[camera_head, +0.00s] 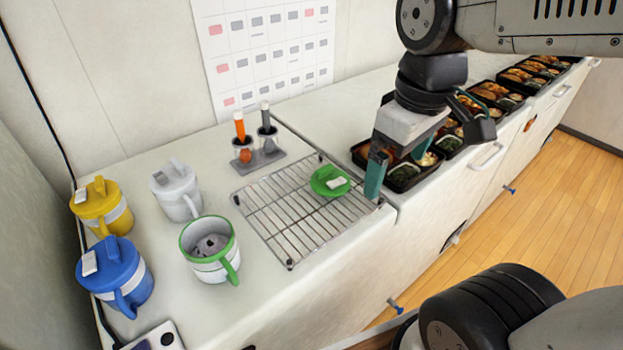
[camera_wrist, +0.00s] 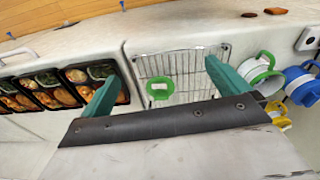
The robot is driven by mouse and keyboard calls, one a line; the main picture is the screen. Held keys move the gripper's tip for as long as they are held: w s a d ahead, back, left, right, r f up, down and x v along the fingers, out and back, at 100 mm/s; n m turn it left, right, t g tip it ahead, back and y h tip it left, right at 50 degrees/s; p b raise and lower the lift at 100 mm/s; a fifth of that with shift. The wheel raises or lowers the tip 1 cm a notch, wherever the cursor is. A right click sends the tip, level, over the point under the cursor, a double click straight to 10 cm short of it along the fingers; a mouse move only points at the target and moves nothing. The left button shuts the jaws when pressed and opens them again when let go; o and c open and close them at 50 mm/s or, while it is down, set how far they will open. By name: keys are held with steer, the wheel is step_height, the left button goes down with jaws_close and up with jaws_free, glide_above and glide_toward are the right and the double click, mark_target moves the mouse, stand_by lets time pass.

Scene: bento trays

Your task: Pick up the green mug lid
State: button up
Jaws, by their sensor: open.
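The green mug lid (camera_head: 330,181) lies on the wire rack (camera_head: 280,222), near its right end, with a white tab on top. In the wrist view the lid (camera_wrist: 158,89) shows between my fingers, beyond them on the rack (camera_wrist: 190,62). My gripper (camera_head: 390,175) is open and empty, with teal fingers, above the counter edge and the nearest bento tray, to the right of the lid. In the wrist view my gripper (camera_wrist: 160,85) has its fingers wide apart. The open green-rimmed mug (camera_head: 212,262) stands left of the rack, without a lid.
A blue mug (camera_head: 118,285), a yellow mug (camera_head: 108,215) and a white mug (camera_head: 178,200) with lids stand at the left. A holder (camera_head: 258,162) with two cups is behind the rack. Several bento trays (camera_wrist: 70,95) line the counter at the right.

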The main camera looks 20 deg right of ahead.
steer(key=w+f+n, duration=0.3)
steer(key=w+n, duration=0.6)
steer(key=w, duration=0.1)
steer(key=n+g, duration=0.1)
steer(key=n, duration=0.7)
glide_toward(331, 180)
steer(key=shift+s+d, duration=0.1)
steer(key=shift+d, duration=0.2)
steer(key=f, duration=0.7)
steer(key=shift+a+f, duration=0.35)
steer(key=c, duration=0.9)
